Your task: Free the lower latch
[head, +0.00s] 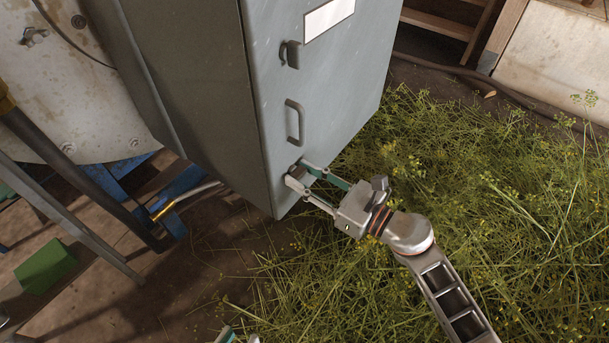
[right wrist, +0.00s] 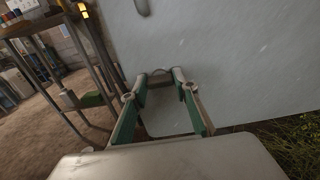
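The grey metal cabinet (head: 335,85) has an upper latch (head: 290,54) and a bar handle (head: 296,122) on its front. The lower latch (head: 297,172) is a small dark piece near the bottom corner, mostly hidden by my right gripper (head: 297,174). In the right wrist view, the lower latch (right wrist: 160,73) lies between the fingertips of my right gripper (right wrist: 161,78). Those fingers are apart on either side of it, and I see no clear grip. Only the tips of my left gripper (head: 238,337) show at the bottom edge, apart and away from the cabinet.
Cut herbs (head: 450,170) cover the ground right of and below the cabinet. A blue metal stand (head: 180,195) with a brass fitting and a green block (head: 45,267) are at the left. A hose (head: 480,75) runs along the wall behind.

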